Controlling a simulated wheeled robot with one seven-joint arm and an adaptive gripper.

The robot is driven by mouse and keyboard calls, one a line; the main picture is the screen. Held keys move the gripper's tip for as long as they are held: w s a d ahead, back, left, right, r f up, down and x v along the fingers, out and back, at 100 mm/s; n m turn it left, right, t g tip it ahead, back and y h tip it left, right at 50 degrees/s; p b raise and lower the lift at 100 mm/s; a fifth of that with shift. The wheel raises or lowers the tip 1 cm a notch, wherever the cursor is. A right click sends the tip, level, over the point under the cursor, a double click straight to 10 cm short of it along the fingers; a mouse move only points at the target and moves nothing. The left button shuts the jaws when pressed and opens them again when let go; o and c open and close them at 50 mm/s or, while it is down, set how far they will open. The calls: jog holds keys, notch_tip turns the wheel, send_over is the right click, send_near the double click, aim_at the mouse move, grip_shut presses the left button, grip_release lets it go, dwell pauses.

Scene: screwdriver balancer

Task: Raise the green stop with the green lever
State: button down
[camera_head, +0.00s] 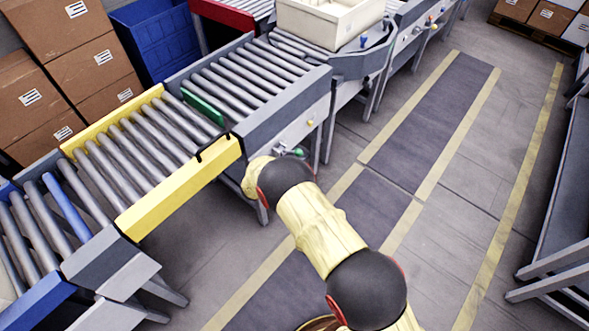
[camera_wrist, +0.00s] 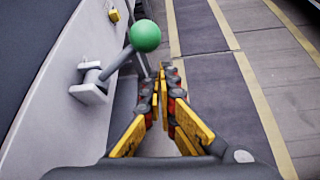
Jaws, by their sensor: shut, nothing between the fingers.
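The green stop (camera_head: 203,107) is a flat green bar across the rollers, at the joint between the yellow-framed section and the grey section. I cannot tell from this view whether it stands above the rollers. The green lever (camera_wrist: 145,36) has a round green knob on a grey stem, which leans out from a bracket on the conveyor's side wall. Its knob also shows small in the head view (camera_head: 298,152), beyond my arm. My gripper (camera_wrist: 164,76) is shut and empty, with its fingertips just right of and below the knob in the wrist view. The head view hides my fingers.
A yellow knob (camera_wrist: 114,14) sits farther along the same wall. The yellow-framed conveyor (camera_head: 180,187) and the grey conveyor (camera_head: 290,108) border my arm. A white crate (camera_head: 328,22) rests on the far rollers. The floor lane (camera_head: 435,120) to the right is clear.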

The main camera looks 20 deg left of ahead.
jog(key=shift+w+a+r, duration=0.1)
jog(key=shift+a+r, duration=0.1)
jog(key=shift+r, duration=0.3)
jog(key=shift+w+a+r, duration=0.1)
jog(key=shift+a+r, duration=0.05)
jog(key=shift+r, duration=0.3)
jog(key=shift+f, duration=0.1)
jog(key=s+a+r, duration=0.1)
jog(key=s+a, duration=0.3)
jog(key=s, duration=0.4)
jog(key=shift+s+r, duration=0.15)
jog(key=shift+s, duration=0.2)
dwell(0.5)
